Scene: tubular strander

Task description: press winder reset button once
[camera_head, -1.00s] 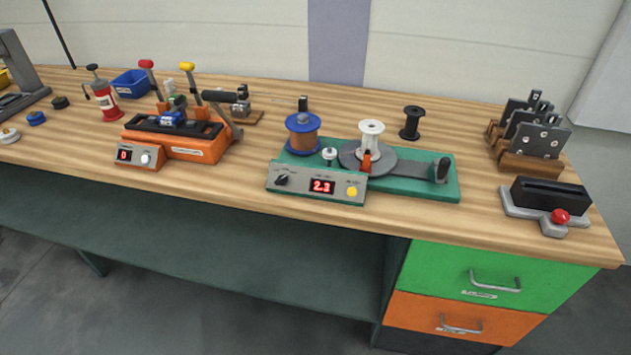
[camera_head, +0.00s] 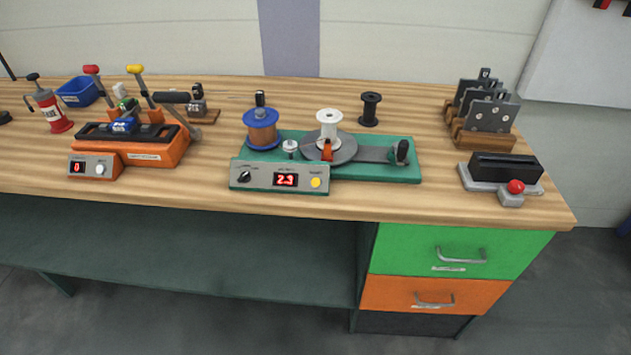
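The winder (camera_head: 375,172) is a green-based device in the middle of the bench, with a copper spool on a blue reel (camera_head: 262,130) and a white spool (camera_head: 329,124) on a grey disc. Its grey front panel (camera_head: 262,184) carries a black knob (camera_head: 244,176), a red display (camera_head: 286,180) that seems to read 2.3, and a round yellow button (camera_head: 316,183) at the right end. The button's label is too small to read. Neither gripper shows in the head view.
An orange device (camera_head: 150,150) with levers and its own small panel (camera_head: 95,167) stands left of the winder. A black slotted block with a red knob (camera_head: 516,186) and a wooden rack (camera_head: 482,138) stand at the right. The bench front (camera_head: 400,205) before the winder is clear.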

